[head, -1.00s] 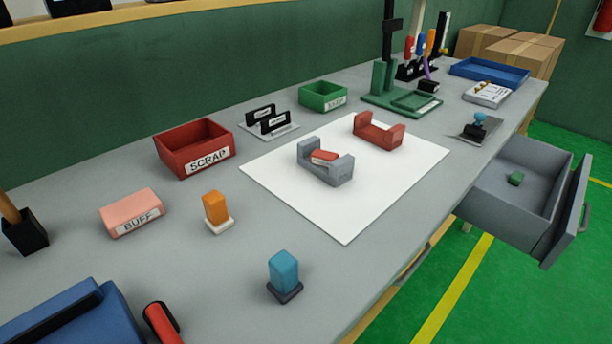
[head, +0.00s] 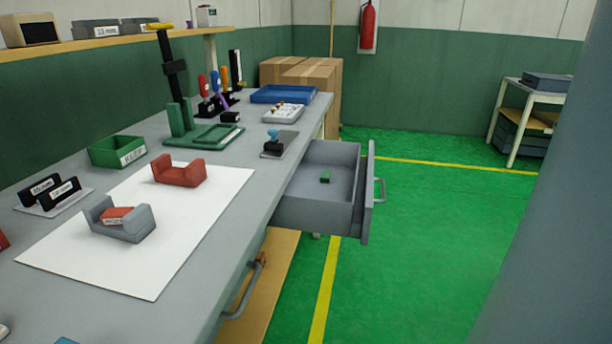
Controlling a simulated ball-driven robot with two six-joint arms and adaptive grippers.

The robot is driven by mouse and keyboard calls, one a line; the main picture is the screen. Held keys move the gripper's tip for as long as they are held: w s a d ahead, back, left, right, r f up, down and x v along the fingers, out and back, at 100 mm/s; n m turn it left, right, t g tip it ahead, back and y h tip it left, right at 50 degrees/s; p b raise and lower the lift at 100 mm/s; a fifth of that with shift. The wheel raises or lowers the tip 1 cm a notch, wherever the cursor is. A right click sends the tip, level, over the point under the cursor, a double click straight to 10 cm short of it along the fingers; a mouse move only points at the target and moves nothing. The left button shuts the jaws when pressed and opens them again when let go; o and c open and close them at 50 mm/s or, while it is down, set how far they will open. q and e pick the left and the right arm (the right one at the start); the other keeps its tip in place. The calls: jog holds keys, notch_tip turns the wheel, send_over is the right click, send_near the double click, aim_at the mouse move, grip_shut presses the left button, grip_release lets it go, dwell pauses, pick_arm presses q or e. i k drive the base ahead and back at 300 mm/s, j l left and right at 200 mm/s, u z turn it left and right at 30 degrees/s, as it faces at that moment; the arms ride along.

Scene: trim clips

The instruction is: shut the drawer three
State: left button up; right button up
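An open grey drawer (head: 318,217) sticks out from the right side of the workbench, in the middle of the head view. Its front panel (head: 367,195) carries a bar handle (head: 380,191) facing right. A small green block (head: 325,177) lies on the drawer's floor. I cannot read a number on the drawer. Another handle (head: 244,290) shows lower on the bench front, nearer to me. Neither of my grippers is in view.
The workbench (head: 204,292) bears a white sheet (head: 150,270) with a grey clip (head: 125,230) and a red clip (head: 180,172) on it. A stamp (head: 273,138) stands near the bench edge above the drawer. The green floor (head: 430,260) right of the drawer is clear. A grey-blue column (head: 550,230) blocks the right edge.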

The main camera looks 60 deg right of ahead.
aim_at(307, 204)
jog(key=k+l+z, duration=0.1)
jog(key=z, duration=0.25)
jog(key=k+l+z, duration=0.1)
jog(key=l+z, duration=0.4)
jog(key=z, duration=1)
jog(key=k+l, duration=0.05)
